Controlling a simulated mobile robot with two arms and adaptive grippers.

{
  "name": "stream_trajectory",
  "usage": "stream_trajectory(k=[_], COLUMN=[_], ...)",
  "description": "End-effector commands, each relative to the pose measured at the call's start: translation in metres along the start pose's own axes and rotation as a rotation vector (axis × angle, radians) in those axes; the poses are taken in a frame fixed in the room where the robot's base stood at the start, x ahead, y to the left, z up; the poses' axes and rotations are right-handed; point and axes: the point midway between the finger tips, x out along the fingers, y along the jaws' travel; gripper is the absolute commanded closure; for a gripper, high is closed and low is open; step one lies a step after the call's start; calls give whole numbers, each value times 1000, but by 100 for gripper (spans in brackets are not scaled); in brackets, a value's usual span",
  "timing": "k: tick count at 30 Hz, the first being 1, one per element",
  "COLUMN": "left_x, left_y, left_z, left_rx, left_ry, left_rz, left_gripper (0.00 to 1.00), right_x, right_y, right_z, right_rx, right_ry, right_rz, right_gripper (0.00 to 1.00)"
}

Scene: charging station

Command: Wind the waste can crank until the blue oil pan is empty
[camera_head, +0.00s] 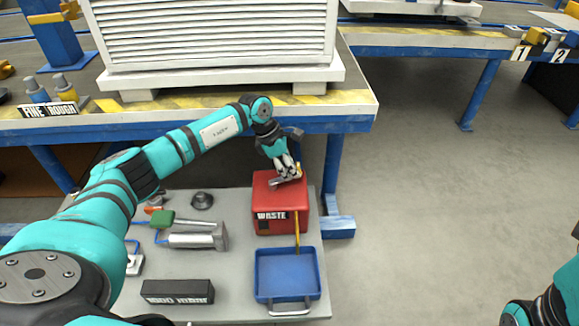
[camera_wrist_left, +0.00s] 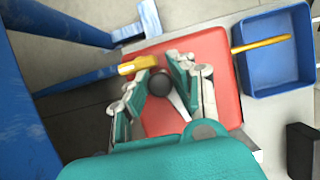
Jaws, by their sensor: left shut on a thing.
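The red waste can (camera_head: 277,180) with its WASTE label stands on the grey board, and its red top (camera_wrist_left: 205,62) fills the middle of the left wrist view. My left gripper (camera_head: 290,172) is above the can, its fingers closed around the dark round crank knob (camera_wrist_left: 159,83). A grey crank arm (camera_wrist_left: 178,105) shows below the knob. The blue oil pan (camera_head: 262,292) sits in front of the can, with a yellow tube (camera_head: 297,232) running into it. In the wrist view the pan (camera_wrist_left: 277,88) shows a blue floor; I cannot make out any oil. My right gripper is out of view.
The grey board also holds a black box (camera_head: 178,291), a silver cylinder tool (camera_head: 192,240), a green-topped part (camera_head: 160,219) and a dark round fitting (camera_head: 202,200). A blue-framed bench (camera_head: 330,124) overhangs behind. Open floor (camera_head: 430,200) lies to the right.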

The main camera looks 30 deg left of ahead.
Motion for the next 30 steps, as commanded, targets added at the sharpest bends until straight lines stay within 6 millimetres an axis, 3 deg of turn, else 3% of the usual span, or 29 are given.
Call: stream_trajectory(k=[8, 9, 15, 24, 30], left_x=[1, 1, 1, -4, -34], left_y=[-1, -1, 0, 0, 1], left_z=[-2, -2, -2, -1, -1], left_rx=[-2, -2, -2, -1, -2], left_ry=[6, 6, 5, 2, 1], left_rz=[-3, -3, -2, 1, 4], left_gripper=[100, 75, 53, 53, 53], right_x=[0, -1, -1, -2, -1], right_y=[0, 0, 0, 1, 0], right_z=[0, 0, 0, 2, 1], right_rx=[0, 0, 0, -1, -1], right_ry=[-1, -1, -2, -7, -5], right_rz=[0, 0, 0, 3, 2], right_gripper=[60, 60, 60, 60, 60])
